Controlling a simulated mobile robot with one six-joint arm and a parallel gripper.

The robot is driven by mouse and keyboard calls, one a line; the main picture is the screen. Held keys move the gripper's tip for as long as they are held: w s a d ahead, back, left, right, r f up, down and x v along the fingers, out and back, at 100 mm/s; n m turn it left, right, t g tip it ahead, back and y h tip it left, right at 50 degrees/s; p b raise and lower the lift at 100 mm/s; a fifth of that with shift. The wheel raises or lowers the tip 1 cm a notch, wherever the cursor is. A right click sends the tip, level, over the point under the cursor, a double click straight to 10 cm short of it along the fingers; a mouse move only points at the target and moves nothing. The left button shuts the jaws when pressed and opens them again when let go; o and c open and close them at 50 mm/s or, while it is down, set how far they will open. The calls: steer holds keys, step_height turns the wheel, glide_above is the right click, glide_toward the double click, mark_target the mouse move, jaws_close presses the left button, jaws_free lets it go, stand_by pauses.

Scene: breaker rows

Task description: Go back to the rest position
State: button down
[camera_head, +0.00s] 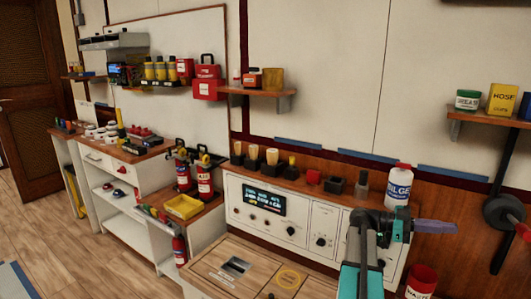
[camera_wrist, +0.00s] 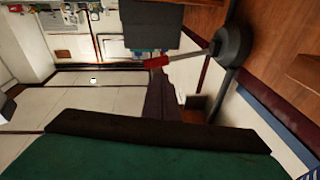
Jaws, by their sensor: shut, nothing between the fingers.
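My gripper (camera_head: 448,227) is at the lower right of the head view, at the end of my teal and dark arm. Its fingers are shut, with nothing between them, and point right. It is in front of the white control panel (camera_head: 262,222), near that panel's right end and below the white BILGE bottle (camera_head: 398,188). No marker for the rest position is visible.
A grey round fixture (camera_head: 503,213) is right of my gripper; it also shows in the wrist view (camera_wrist: 232,44) with a red handle (camera_wrist: 156,62). A red bin (camera_head: 421,281) stands below. Wooden floor (camera_head: 95,245) is clear at left.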

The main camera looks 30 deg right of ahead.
steer(key=w+a+f+n+t+h+p, duration=0.4)
steer(key=w+a+f+n+t, duration=0.4)
steer(key=w+a+f, duration=0.95)
steer(key=a+f+n+t+y+p, duration=0.3)
steer(key=a+f+n, duration=0.6)
steer(key=a+f, duration=0.8)
steer(key=s+a+f+n+y, duration=0.3)
steer(key=a+f, duration=0.3)
steer(key=a, duration=0.3)
steer(key=s+a+f+n+y+p, duration=0.1)
steer(key=s+a+f+n+y, duration=0.3)
steer(key=a, duration=0.6)
steer(key=s+a+f+n+y, duration=0.4)
steer(key=s+a+f+n, duration=0.2)
steer(key=a+f, duration=0.3)
steer(key=shift+s+a+n+t+p, duration=0.25)
steer(key=shift+a+n+t+p, duration=0.05)
steer(key=shift+n+p, duration=0.1)
steer(key=shift+m, duration=0.3)
